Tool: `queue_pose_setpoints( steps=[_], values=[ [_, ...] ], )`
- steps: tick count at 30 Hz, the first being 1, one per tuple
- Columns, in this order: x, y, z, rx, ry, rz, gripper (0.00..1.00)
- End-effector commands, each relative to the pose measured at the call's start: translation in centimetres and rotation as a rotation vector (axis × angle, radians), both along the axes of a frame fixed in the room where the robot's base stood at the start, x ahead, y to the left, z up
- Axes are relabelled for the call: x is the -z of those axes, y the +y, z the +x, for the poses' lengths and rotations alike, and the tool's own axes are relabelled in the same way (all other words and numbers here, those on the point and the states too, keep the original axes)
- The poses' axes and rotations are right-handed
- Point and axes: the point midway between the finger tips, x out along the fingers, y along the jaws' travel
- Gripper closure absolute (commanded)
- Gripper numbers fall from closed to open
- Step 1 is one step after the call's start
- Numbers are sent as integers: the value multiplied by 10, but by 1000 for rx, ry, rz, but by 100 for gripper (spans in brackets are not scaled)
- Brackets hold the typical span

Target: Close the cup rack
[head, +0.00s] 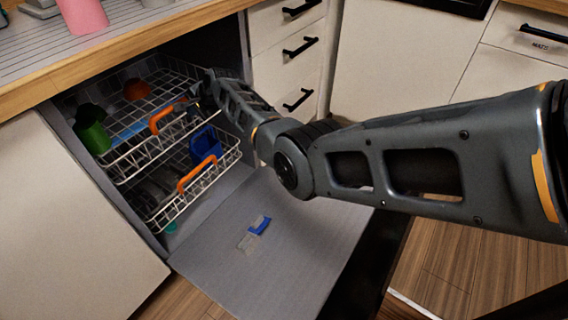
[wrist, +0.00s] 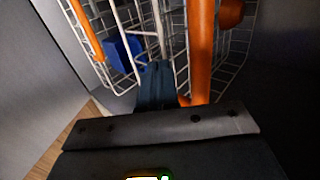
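The cup rack (head: 125,170), the upper white wire rack with an orange handle (head: 167,118), is slid out of the dishwasher over the lowered door. It holds a green cup (head: 93,135) and an orange-red cup (head: 136,89). My gripper (head: 194,101) is at the right front of this rack, close to the handle's right end. In the wrist view, my gripper's fingers (wrist: 155,82) are together with nothing seen between them. A large orange handle (wrist: 201,50) stands just right of them. I cannot tell whether they touch it or the wires.
The lower rack (head: 160,215), with its own orange handle (head: 197,174) and a blue item (head: 206,144), is also out. The dishwasher door (head: 290,245) lies open with a small blue-and-grey piece (head: 260,225) on it. Drawers (head: 285,50) stand right of the opening.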

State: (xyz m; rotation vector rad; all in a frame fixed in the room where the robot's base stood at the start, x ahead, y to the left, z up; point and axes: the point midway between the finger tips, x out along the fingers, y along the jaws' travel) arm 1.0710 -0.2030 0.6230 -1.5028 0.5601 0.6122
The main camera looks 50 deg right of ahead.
Motion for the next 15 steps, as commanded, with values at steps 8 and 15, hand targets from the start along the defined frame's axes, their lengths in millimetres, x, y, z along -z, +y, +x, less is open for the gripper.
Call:
queue_pose_setpoints(
  steps=[8, 15],
  values=[
    [0, 0, 13, 1, -1, 0, 100],
    [-1, 0, 15, 1, -4, -2, 100]
  ],
)
